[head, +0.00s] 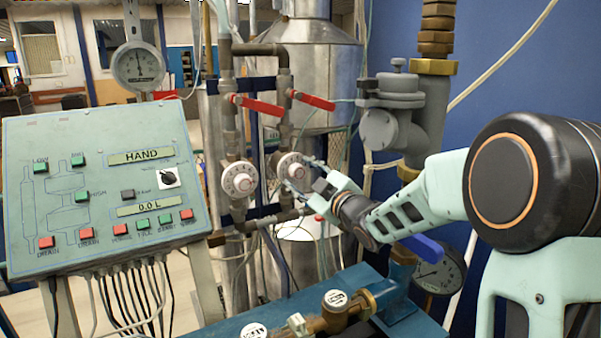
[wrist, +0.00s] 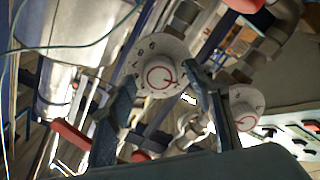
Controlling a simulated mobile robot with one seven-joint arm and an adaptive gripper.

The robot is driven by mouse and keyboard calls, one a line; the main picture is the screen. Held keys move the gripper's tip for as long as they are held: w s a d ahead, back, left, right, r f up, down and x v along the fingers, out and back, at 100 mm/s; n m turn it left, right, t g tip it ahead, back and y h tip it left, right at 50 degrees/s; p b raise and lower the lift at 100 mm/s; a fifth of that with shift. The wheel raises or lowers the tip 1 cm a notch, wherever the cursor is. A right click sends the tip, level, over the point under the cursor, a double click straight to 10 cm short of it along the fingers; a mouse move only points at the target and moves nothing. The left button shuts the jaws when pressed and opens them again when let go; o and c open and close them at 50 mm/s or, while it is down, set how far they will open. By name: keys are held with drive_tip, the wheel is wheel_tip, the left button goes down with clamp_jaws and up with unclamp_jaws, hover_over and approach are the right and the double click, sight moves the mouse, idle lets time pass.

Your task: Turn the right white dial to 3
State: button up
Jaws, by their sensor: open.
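My gripper (head: 302,174) is open at the right dial, coming from the right; the wrist view shows my gripper (wrist: 163,78) with a finger on each side of the knob. I cannot tell whether the fingers touch it. The exact number set is too small to read surely.
The left white dial (head: 238,180) is close beside, and red lever handles (head: 312,100) sit above. A green control panel (head: 105,185) stands at the left. A grey valve body (head: 390,110) and a blue lever (head: 422,247) are near my arm.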

drive_tip(key=shift+w+a, duration=0.2)
drive_tip(key=shift+w, duration=0.1)
drive_tip(key=shift+c, duration=0.4)
drive_tip(key=c, duration=1.1)
drive_tip(key=shift+m, duration=0.3)
drive_tip(key=m, duration=0.5)
drive_tip(key=shift+d, duration=0.1)
drive_tip(key=shift+m+p, duration=0.85)
drive_tip(key=shift+m, duration=1.85)
